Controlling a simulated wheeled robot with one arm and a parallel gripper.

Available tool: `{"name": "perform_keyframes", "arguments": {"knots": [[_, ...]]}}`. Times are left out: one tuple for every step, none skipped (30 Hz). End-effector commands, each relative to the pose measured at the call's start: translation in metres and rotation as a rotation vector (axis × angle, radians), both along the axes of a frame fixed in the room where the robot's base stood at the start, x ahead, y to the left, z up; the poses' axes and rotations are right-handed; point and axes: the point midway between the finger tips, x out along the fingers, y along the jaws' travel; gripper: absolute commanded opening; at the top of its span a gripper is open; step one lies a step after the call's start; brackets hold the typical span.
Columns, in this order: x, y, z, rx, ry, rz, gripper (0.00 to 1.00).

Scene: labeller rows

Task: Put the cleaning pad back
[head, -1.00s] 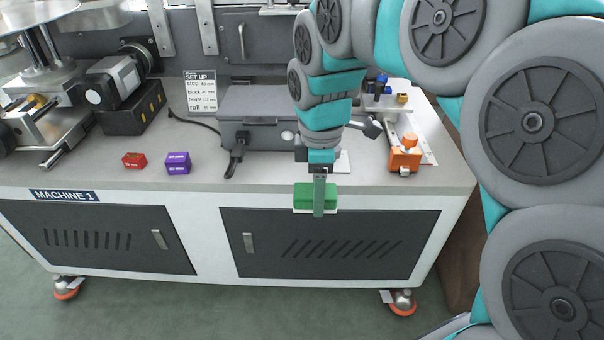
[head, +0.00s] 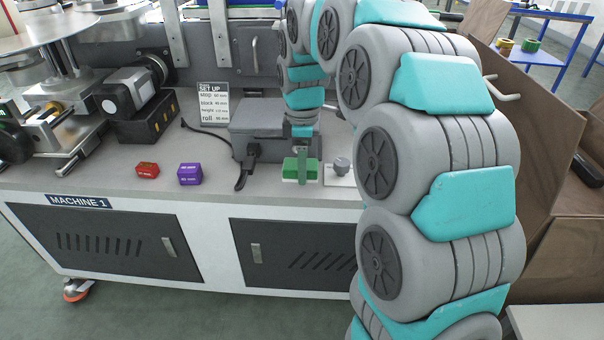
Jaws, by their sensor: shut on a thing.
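The cleaning pad (head: 293,171) is a green block with a white layer along its bottom, in the head view just right of centre. My gripper (head: 301,168) is shut on the pad, with a finger plate in front of its right part. The pad is at or just above the machine's grey top, in front of a grey box; I cannot tell if it touches. A light plate with a grey knob (head: 341,167) is to the right of the pad, partly hidden by my arm.
A red block (head: 147,170) and a purple block (head: 190,174) sit on the grey top (head: 95,180) to the left. A set-up sign (head: 214,103) stands behind them. My arm hides the right end.

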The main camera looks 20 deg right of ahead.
Motion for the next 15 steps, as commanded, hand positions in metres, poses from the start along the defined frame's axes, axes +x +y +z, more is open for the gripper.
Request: {"name": "perform_keyframes", "arguments": {"knots": [[0.001,0.0,0.0,0.0,0.0,0.0,0.09],[0.002,0.0,0.0,0.0,0.0,0.0,0.09],[0.003,0.0,0.0,0.0,0.0,0.0,0.09],[0.004,0.0,0.0,0.0,0.0,0.0,0.09],[0.005,0.0,-0.001,0.0,0.0,0.0,0.09],[0.008,0.0,-0.001,0.0,0.0,0.0,0.09],[0.008,0.0,-0.003,0.0,0.002,0.0,0.09],[0.007,0.0,-0.006,0.0,0.002,0.0,0.09],[0.007,0.0,-0.01,0.0,0.001,0.0,0.09],[0.007,0.0,-0.014,0.0,0.0,0.0,0.09],[0.007,0.0,-0.018,0.0,0.0,-0.001,0.09],[0.007,0.0,-0.023,0.0,0.003,-0.001,0.09],[0.006,0.0,-0.027,0.001,0.005,-0.001,0.09],[0.006,0.0,-0.03,0.001,0.006,-0.001,0.09],[0.006,0.0,-0.034,0.001,0.005,-0.001,0.09]]}}
